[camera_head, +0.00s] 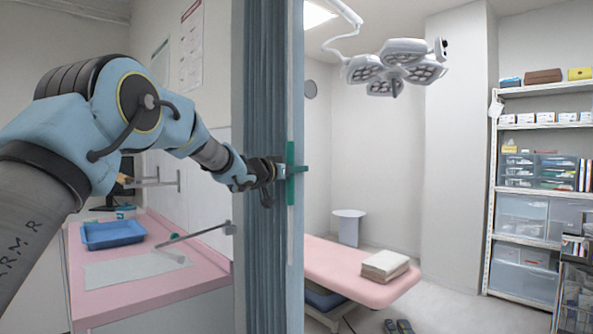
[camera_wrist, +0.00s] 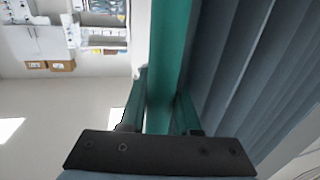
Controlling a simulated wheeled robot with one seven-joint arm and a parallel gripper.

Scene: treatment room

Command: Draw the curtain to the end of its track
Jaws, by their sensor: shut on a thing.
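The blue-grey curtain (camera_head: 267,80) hangs in a narrow, upright band of folds left of the middle in the head view. Its folds fill the right side of the wrist view (camera_wrist: 250,65). A green grip piece (camera_head: 291,158) stands at the curtain's right edge, and it runs as a green strip between my fingers in the wrist view (camera_wrist: 167,50). My gripper (camera_head: 284,171) reaches across the curtain from the left and is shut on this green piece. The track and the curtain's top and bottom are out of view.
A pink treatment bed (camera_head: 335,268) with folded towels (camera_head: 385,265) stands right of the curtain. A pink counter (camera_head: 160,288) with a blue tray (camera_head: 113,234) is at left. A surgical lamp (camera_head: 395,65) hangs above, and shelves (camera_head: 535,165) stand at far right. Floor shows between bed and shelves.

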